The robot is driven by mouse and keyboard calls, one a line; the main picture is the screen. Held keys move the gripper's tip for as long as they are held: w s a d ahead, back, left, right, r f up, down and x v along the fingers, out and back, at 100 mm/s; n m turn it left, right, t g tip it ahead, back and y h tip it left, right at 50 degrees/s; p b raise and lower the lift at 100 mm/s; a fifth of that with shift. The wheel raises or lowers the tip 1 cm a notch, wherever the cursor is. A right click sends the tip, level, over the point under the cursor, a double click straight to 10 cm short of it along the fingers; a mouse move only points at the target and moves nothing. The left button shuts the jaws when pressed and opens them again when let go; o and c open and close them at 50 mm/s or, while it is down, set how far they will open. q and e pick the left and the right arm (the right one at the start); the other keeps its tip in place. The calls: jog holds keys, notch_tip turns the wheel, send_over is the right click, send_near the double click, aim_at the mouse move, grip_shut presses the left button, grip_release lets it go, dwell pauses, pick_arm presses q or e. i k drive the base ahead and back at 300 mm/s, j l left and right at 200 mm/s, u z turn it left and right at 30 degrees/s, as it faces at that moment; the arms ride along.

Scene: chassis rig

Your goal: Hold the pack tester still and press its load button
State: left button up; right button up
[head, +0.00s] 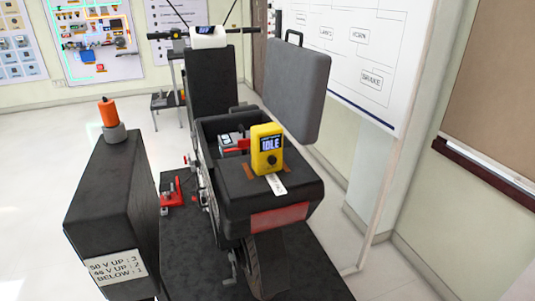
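The pack tester (266,150) is a yellow upright box with a dark screen that reads "IDLE". It stands on the black rear deck of the scooter chassis (230,173). A round dark button or knob (272,160) is on its front face below the screen; I cannot tell for certain that it is the load button. A white tag (277,185) lies in front of its foot, and brown patches flank it. Neither of my grippers is in view, and nothing is touching the tester.
An open grey lid (297,92) stands behind the tester. A black pedestal (108,215) at left carries an orange-topped item (108,112) and a voltage label (116,266). A red clamp-like item (171,194) sits on the black platform. A whiteboard (350,60) stands at right.

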aim_at(272, 159)
jog(key=i+l+u, duration=0.15)
jog(key=l, duration=0.15)
jog(key=i+l+u, duration=0.15)
jog(key=l, duration=0.15)
jog(key=i+l+u, duration=0.15)
jog(key=l, duration=0.2)
jog(key=l+u, duration=0.1)
jog(key=u, duration=0.2)
jog(key=k+j, duration=0.05)
